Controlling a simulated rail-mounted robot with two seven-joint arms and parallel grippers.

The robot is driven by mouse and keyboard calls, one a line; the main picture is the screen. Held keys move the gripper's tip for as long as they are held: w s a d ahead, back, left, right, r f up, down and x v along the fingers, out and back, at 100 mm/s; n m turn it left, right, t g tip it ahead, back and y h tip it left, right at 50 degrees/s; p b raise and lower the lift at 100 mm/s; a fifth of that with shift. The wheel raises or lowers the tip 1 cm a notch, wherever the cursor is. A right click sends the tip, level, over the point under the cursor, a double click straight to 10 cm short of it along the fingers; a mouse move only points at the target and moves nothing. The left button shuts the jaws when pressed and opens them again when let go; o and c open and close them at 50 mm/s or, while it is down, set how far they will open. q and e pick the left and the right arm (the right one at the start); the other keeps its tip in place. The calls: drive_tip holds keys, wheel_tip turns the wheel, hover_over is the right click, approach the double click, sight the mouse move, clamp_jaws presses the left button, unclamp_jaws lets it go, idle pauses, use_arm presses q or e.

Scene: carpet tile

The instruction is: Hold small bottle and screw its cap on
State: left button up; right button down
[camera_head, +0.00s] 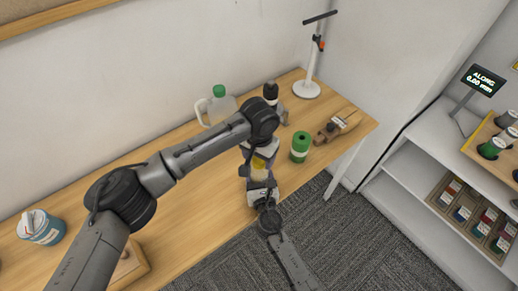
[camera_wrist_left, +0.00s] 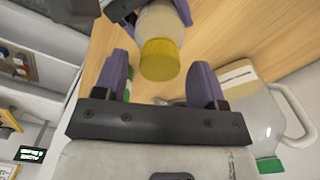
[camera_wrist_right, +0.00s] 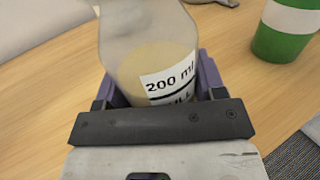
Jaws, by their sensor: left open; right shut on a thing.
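The small bottle (camera_wrist_right: 150,40) is clear with pale contents and a "200 ml" label. My right gripper (camera_wrist_right: 152,88) is shut around its body and holds it above the table. The yellow cap (camera_wrist_left: 160,60) sits at the bottle's end in the left wrist view; whether its thread is engaged I cannot tell. My left gripper (camera_wrist_left: 157,80) is open, its purple fingers either side of the cap with gaps visible. In the head view the bottle (camera_head: 259,164) is partly hidden between my left gripper (camera_head: 262,150) above and my right gripper (camera_head: 261,186) below.
White shelves (camera_head: 410,160) stand at the right.

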use_arm(q)
drive_tip(key=shift+f, duration=0.5)
drive_tip(key=c, duration=1)
drive_tip(key=o, duration=1.1)
drive_tip(key=shift+o, duration=0.2)
drive_tip(key=shift+r, duration=0.1)
wheel_tip(320, 180, up, 12)
